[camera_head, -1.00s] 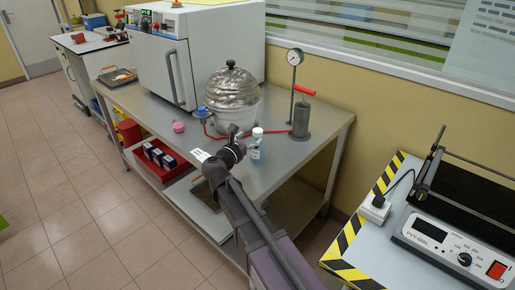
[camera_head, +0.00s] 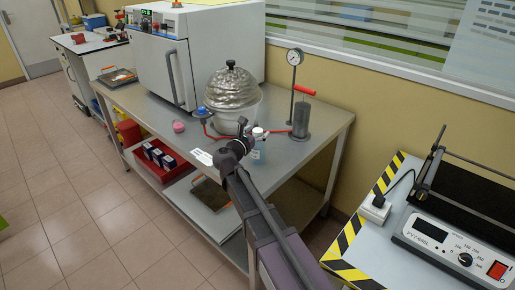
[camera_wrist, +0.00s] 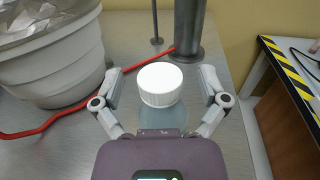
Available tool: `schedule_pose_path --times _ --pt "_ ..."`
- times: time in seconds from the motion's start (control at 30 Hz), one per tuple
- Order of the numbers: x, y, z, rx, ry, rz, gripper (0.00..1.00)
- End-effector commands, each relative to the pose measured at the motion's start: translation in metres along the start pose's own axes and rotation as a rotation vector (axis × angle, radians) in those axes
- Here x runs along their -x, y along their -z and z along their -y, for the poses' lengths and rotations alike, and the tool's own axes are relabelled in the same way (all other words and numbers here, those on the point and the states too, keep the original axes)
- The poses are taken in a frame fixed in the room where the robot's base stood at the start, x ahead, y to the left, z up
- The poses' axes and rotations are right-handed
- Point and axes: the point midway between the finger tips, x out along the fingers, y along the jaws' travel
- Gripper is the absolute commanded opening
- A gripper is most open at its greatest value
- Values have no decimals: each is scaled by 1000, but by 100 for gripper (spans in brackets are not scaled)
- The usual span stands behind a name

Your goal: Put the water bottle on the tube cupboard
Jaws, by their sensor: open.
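The water bottle has a white cap (camera_wrist: 160,84) and a pale, see-through body (camera_head: 260,155). It stands upright on the grey metal table (camera_head: 285,160), in front of the pump cylinder. My gripper (camera_wrist: 160,88) is open, with one finger on each side of the bottle just below cap height. Gaps show between the fingers and the cap, and my gripper's body hides the bottle's lower part. In the head view my arm covers part of the bottle. I cannot tell which piece of furniture is the tube cupboard.
A foil-covered white bucket (camera_head: 233,95) stands left of the bottle, with a red hose (camera_wrist: 45,130) running past it. The pump cylinder (camera_wrist: 188,30) and a gauge (camera_head: 294,58) stand behind. A white oven (camera_head: 190,50) is further left. A striped-edge table (camera_head: 350,240) stands at right.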

Motion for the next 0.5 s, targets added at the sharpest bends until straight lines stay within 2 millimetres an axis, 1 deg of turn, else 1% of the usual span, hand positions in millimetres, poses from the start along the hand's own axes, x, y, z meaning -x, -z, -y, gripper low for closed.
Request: schedule_pose_path --times 0.23,0.27,0.3,0.37,0.4,0.47,0.5 --pt "0 0 0 0 0 0 93" --pt "0 0 0 0 0 0 90" --pt "0 0 0 0 0 0 78" --pt "0 0 0 0 0 0 60" --pt "0 0 0 0 0 0 49" --pt "0 0 0 0 0 0 31" --pt "0 0 0 0 0 0 19"
